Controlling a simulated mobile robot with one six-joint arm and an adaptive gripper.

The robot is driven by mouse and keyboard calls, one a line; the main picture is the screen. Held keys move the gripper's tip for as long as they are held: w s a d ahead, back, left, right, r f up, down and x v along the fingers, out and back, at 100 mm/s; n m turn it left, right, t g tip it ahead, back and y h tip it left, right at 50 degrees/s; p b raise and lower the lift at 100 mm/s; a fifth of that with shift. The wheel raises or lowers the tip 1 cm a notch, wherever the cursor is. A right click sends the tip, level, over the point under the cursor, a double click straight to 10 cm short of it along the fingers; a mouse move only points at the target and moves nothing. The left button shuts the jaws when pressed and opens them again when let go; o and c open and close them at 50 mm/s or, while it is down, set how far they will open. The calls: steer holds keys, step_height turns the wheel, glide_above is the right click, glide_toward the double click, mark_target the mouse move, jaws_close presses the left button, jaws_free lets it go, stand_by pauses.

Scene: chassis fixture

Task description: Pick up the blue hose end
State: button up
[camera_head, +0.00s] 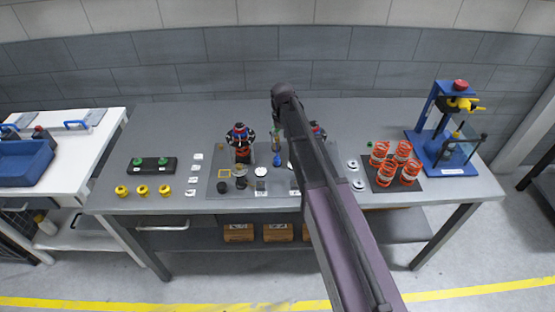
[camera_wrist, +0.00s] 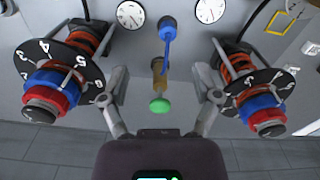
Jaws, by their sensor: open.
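The blue hose end (camera_wrist: 168,34) shows at the top middle of the wrist view, with a round blue end and a thin blue stem towards my gripper. In the head view a small blue piece (camera_head: 277,159), seemingly the same thing, is on the grey mat left of my arm. My gripper (camera_wrist: 160,98) is open, its two fingers apart on either side of a brown fitting with a green cap (camera_wrist: 160,106). The hose end lies beyond the fingertips, near the midline between them. I cannot tell the height gap. My arm hides part of the mat in the head view.
Dampers with numbered black dials stand close on the left (camera_wrist: 52,78) and right (camera_wrist: 257,88) of the fingers. White round gauges (camera_wrist: 130,14) lie beyond. Orange springs (camera_head: 403,151) and a blue press (camera_head: 437,148) stand on the table's right. The table's back left is clear.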

steer(key=w+a, duration=0.2)
steer(key=w, duration=0.1)
steer(key=shift+a+r, duration=0.1)
steer(key=shift+r, duration=0.1)
steer(key=shift+f, duration=0.15)
steer(key=b, duration=0.9)
glide_above(277, 158)
steer(key=f, duration=0.8)
steer(key=shift+w+a+f, duration=0.15)
steer(key=shift+w+a, duration=0.05)
steer(key=shift+w, duration=0.1)
steer(key=f+b, duration=0.2)
steer(key=f, duration=0.1)
steer(key=shift+s+d+f+b, duration=0.15)
steer(key=shift+s+d+b, duration=0.1)
steer(key=shift+b, duration=0.15)
steer(key=shift+f+b, duration=0.95)
steer(key=shift+f, duration=0.05)
